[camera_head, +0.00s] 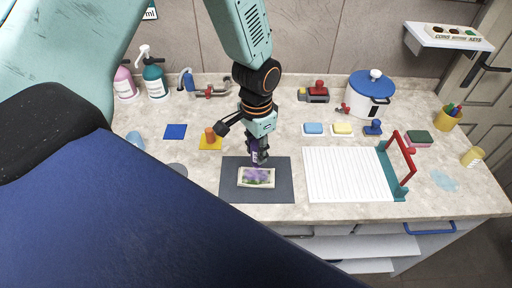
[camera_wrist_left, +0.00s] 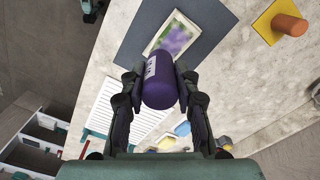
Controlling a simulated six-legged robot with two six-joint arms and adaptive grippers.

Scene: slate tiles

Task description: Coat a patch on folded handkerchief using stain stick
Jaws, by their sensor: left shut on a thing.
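The folded handkerchief (camera_head: 256,178) lies on a dark grey mat (camera_head: 230,190) near the counter's middle. It is pale with a purple and green patch on its face. It also shows in the left wrist view (camera_wrist_left: 178,38), just beyond the stick. My left gripper (camera_head: 257,155) is shut on the purple stain stick (camera_wrist_left: 160,75), which has a white label. The stick is held over the handkerchief's upper edge in the head view; I cannot tell whether its tip touches the cloth. My right gripper is not in view.
A white slatted board (camera_head: 340,175) with a red-handled teal frame stands right of the mat. An orange cylinder (camera_head: 210,134) on a yellow square is to the left. Sponges (camera_head: 314,129), a white pot (camera_head: 370,95) and pump bottles (camera_head: 154,80) stand further back.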

